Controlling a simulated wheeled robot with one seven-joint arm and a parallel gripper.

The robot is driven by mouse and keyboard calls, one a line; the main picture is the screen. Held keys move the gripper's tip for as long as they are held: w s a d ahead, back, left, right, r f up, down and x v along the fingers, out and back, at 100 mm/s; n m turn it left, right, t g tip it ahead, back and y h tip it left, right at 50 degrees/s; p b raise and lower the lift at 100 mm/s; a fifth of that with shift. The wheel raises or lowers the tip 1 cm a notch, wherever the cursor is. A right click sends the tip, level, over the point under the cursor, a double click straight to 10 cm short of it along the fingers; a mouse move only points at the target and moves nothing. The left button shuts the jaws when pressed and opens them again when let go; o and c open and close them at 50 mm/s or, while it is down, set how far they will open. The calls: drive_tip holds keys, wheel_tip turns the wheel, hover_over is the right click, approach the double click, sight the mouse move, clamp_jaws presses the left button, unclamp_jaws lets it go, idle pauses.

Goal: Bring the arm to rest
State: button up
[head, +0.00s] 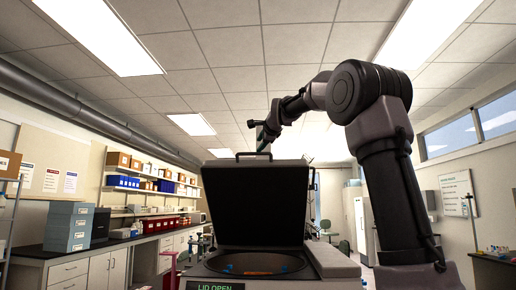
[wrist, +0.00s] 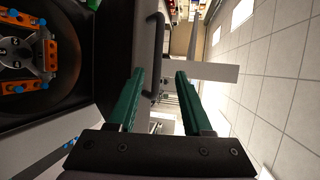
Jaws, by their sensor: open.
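My arm (head: 385,165) rises at the right and bends over to the left. My gripper (head: 263,140) is close to the top edge of the raised lid in the head view.
The cell processor's black lid (head: 255,205) stands open, and its display (head: 215,286) reads "LID OPEN". Its rotor (wrist: 18,55) holds orange and blue parts. A bench (head: 95,260) with grey boxes (head: 69,227) and loaded shelves (head: 150,175) are at the left.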

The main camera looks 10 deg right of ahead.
idle(0.5)
drive_tip(key=s+f+n+g, duration=0.8)
drive_tip(key=s+f+n, duration=0.6)
drive_tip(key=s+f, duration=2.2)
drive_tip(key=s, duration=0.4)
drive_tip(key=shift+d+f+y, duration=0.25)
drive_tip(key=shift+f+y, duration=0.05)
drive_tip(key=shift+d+g, duration=0.1)
drive_tip(key=shift+g, duration=0.2)
